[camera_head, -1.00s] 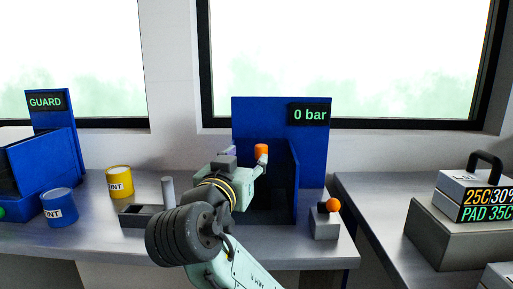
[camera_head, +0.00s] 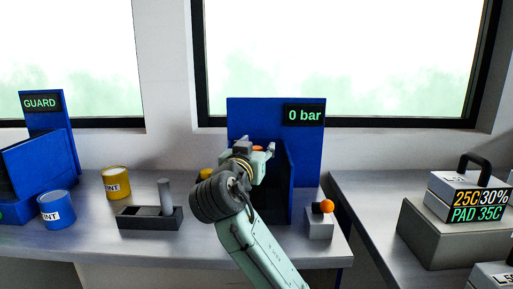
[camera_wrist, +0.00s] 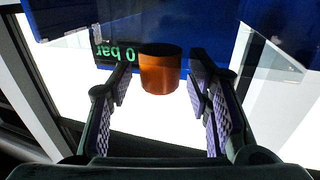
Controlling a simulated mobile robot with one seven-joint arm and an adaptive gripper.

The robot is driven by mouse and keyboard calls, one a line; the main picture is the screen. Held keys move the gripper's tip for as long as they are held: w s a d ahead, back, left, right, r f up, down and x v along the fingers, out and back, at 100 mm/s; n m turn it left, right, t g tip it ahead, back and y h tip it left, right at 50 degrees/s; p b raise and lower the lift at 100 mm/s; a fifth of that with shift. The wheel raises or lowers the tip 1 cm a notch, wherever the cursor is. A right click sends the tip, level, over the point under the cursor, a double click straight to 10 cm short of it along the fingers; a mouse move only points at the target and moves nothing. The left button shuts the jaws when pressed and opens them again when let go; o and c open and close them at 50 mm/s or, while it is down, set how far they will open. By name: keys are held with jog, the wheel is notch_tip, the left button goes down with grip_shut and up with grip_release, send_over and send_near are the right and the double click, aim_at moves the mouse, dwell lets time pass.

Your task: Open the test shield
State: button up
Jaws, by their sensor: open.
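The test stand is a blue box with a tall blue back panel (camera_head: 305,160) and a "0 bar" display (camera_head: 304,115). An orange cylindrical knob (camera_wrist: 160,72) shows in the wrist view, by what looks like a clear pane, probably the test shield. In the head view only a sliver of the knob (camera_head: 257,149) shows behind my gripper (camera_head: 262,151). In the wrist view my gripper (camera_wrist: 162,95) is open, with one finger on each side of the knob and a gap on both sides. My arm hides the stand's left side.
A small block with an orange-ball lever (camera_head: 326,207) stands right of the stand. A dark tray with a grey post (camera_head: 150,218), a yellow can (camera_head: 116,184) and a blue can (camera_head: 57,210) are to the left. A grey instrument (camera_head: 455,225) is on the right bench.

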grip_shut()
dwell(0.5)
dwell(0.3)
